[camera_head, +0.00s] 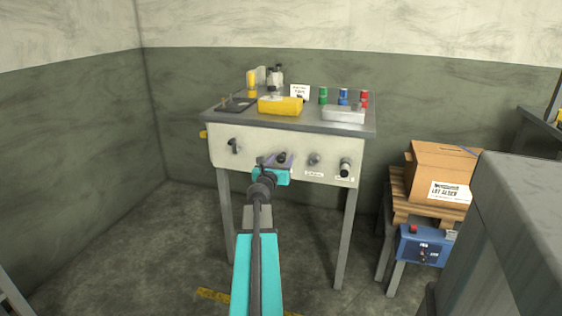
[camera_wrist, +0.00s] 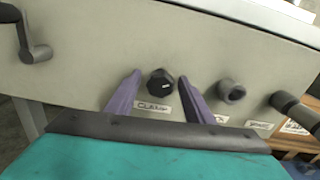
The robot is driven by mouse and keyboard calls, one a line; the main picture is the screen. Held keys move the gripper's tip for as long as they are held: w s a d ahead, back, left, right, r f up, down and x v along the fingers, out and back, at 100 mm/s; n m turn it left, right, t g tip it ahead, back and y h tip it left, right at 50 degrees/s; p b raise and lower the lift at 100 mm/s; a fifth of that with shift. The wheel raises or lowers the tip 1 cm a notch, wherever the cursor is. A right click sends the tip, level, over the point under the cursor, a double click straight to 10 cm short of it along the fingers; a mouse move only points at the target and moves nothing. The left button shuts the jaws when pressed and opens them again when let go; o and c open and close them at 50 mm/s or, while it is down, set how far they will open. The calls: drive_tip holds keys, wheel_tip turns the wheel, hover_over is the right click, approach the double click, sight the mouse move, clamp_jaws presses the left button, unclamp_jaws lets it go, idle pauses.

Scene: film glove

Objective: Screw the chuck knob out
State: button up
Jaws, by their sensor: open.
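A black faceted knob (camera_wrist: 160,82) with a pale mark sits on the front panel in the wrist view, above a small white label that I cannot read for certain. My gripper (camera_wrist: 159,77) is open, with one purple finger on each side of this knob. I see a gap at the left finger and a narrower one at the right; I cannot tell whether either touches. In the head view the knob (camera_head: 281,157) shows just past my gripper (camera_head: 277,163), which is partly hidden by my arm.
The bench panel (camera_head: 225,155) also carries a crank handle (camera_wrist: 36,47) on the left, a round grey fitting (camera_wrist: 231,91) and a dark-handled lever (camera_wrist: 296,112) on the right. A yellow case (camera_head: 281,106) and a metal tray (camera_head: 343,115) are on top. A cardboard box (camera_head: 440,165) stands right.

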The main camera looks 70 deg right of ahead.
drive_tip(key=c, duration=1.1)
drive_tip(key=shift+o, duration=0.2)
drive_tip(key=shift+r+n+p, duration=0.1)
drive_tip(key=shift+n+p, duration=0.2)
drive_tip(key=shift+p, duration=0.05)
drive_tip(key=n+p, duration=0.4)
drive_tip(key=n, duration=0.1)
drive_tip(key=shift+s+r, duration=0.1)
drive_tip(key=shift+r, duration=0.05)
drive_tip(key=n+p, duration=0.4)
drive_tip(key=n, duration=0.1)
drive_tip(key=shift+s+n+p, duration=0.1)
drive_tip(key=shift+n+p, duration=0.65)
drive_tip(key=shift+n, duration=0.05)
